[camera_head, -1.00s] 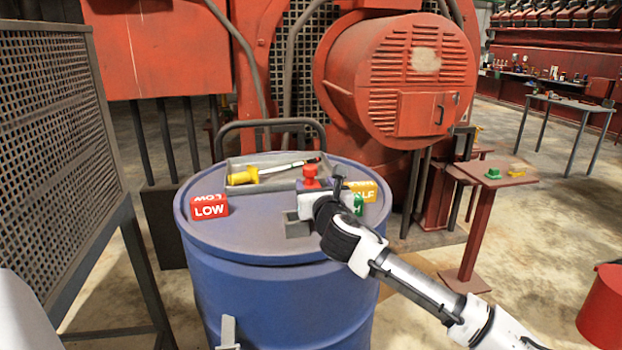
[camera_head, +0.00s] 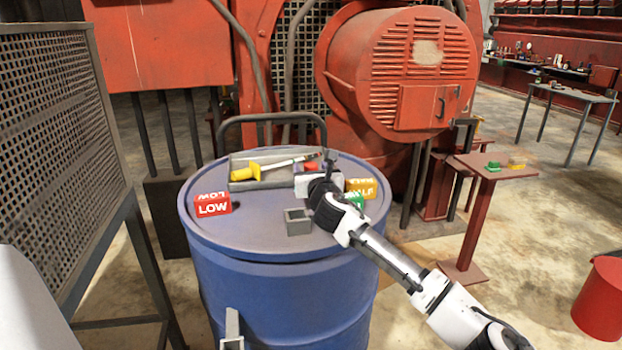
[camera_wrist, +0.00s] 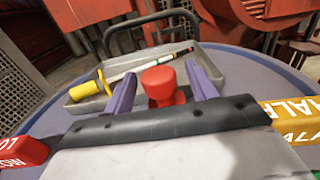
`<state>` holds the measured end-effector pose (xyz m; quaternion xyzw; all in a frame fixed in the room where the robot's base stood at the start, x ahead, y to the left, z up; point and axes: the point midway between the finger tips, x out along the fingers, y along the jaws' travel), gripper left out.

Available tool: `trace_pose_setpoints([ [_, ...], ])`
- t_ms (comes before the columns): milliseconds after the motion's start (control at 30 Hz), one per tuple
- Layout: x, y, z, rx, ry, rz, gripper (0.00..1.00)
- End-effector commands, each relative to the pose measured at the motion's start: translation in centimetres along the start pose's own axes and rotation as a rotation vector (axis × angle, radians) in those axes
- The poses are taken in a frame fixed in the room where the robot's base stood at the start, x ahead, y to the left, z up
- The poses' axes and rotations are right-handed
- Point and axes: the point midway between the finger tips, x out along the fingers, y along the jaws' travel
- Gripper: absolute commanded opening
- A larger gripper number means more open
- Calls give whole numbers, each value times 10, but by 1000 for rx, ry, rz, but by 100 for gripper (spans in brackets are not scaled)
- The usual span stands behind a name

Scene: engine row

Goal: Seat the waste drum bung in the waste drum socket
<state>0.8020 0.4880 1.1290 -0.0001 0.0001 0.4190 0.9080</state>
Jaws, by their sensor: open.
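The red bung (camera_wrist: 162,84), with a knob-shaped top, stands upright between the two purple fingers of my gripper (camera_wrist: 163,88) in the wrist view. The fingers are open, with a gap showing on the left of the bung. In the head view my gripper (camera_head: 311,180) is low over the blue drum's lid (camera_head: 245,235) and hides most of the bung. A grey, square, open-topped socket (camera_head: 298,222) stands on the lid, just nearer than my gripper and clear of the bung.
A grey tray (camera_head: 240,184) with a yellow-handled rod (camera_head: 245,171) lies behind my gripper. A red LOW block (camera_head: 212,204) is at left; a yellow HALF block (camera_head: 362,187) and a green block (camera_head: 355,200) are close at right. A dark handle bar (camera_head: 270,118) rises behind.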

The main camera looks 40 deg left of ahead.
Motion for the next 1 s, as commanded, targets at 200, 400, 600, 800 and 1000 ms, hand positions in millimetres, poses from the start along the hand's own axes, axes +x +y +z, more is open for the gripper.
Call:
trace_pose_setpoints([
  [200,0,0,0,0,0,0,32],
  [400,0,0,0,0,-1,0,7],
  [600,0,0,1,0,-1,0,7],
  [800,0,0,8,-2,-2,0,7],
  [1000,0,0,32,-5,-5,1,7],
])
